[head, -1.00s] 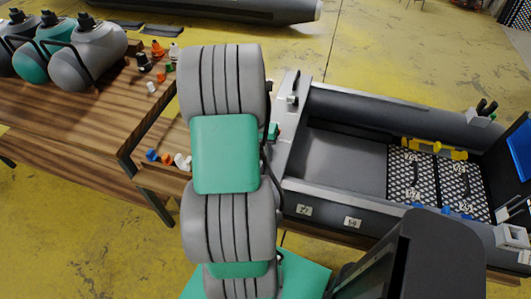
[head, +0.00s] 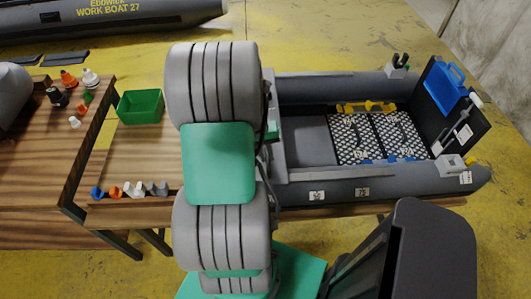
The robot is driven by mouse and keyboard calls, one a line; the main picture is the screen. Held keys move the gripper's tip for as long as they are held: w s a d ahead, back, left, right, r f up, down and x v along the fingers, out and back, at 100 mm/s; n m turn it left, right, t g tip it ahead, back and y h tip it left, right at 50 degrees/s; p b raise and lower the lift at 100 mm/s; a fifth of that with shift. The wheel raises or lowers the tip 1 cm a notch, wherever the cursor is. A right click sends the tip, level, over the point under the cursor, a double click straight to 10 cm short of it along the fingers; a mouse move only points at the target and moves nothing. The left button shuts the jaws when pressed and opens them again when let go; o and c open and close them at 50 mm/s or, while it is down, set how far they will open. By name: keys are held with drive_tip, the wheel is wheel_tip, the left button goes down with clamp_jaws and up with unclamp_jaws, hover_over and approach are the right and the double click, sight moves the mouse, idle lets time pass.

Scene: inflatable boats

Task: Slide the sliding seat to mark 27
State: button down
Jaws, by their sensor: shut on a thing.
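The small inflatable boat (head: 420,183) lies on the wooden table to the right of my arm. A pale grey crosspiece (head: 277,152) spans its left end, partly behind my arm; it may be the sliding seat, but I cannot tell for sure. My arm covers the area left of the crosspiece. My gripper is hidden behind it, so its contact with the seat does not show.
Black-and-white patterned panels (head: 350,140) lie in the boat beside a yellow part (head: 366,107). A blue case (head: 446,84) is at its right end. A green bin (head: 140,107) and small coloured fittings (head: 134,189) are on the table left of my arm.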

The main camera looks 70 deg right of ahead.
drive_tip(key=shift+r, duration=0.1)
drive_tip(key=c, duration=1.4)
unclamp_jaws()
wheel_tip(320, 180, up, 8)
drive_tip(key=w, duration=0.1)
drive_tip(key=shift+w+a+f+b, duration=0.2)
drive_tip(key=shift+a+b, duration=0.1)
drive_tip(key=shift+b, duration=0.1)
